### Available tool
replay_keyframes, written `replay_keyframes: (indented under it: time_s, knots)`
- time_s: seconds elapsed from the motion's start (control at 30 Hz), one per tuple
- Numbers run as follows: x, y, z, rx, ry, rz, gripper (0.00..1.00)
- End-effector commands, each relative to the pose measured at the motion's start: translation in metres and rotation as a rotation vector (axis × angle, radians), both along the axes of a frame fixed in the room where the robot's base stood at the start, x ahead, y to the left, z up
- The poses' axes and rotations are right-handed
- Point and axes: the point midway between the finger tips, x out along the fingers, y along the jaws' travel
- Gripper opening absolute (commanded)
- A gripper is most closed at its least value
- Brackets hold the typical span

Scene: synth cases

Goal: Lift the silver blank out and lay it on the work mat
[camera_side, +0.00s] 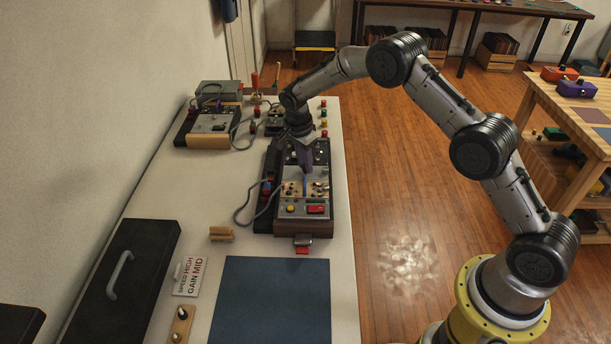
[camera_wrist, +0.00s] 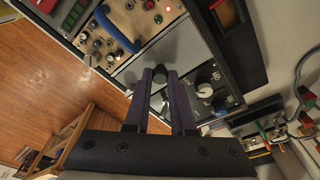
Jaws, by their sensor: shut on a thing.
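My gripper (camera_side: 306,163) is over the dark, wood-trimmed machine (camera_side: 290,229) on the bench. In the wrist view its two purple fingers (camera_wrist: 161,76) are shut on a small black knob (camera_wrist: 160,69), which appears to stand on a grey panel (camera_wrist: 140,67) of the machine. The fingers hide part of the panel. The dark blue work mat (camera_side: 270,300) lies bare in front of the machine.
A blue handle (camera_wrist: 115,30) curves over the machine's controls beside my fingers. A white card (camera_side: 191,277) reads "SPEED HIGH GAIN MID". A black case (camera_side: 125,270) lies left of the mat. A second device (camera_side: 208,128) stands behind, with cables on the bench.

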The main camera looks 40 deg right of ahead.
Motion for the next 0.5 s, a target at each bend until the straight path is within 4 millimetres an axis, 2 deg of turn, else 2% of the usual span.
replay_keyframes:
  time_s: [0.27,0.37,0.5]
  knots:
    - [0.001,0.0,0.005,0.0,-0.003,0.0,0.0]
    - [0.001,0.0,0.016,0.0,-0.005,0.0,0.0]
    - [0.001,0.0,0.043,0.0,-0.006,-0.001,0.0]
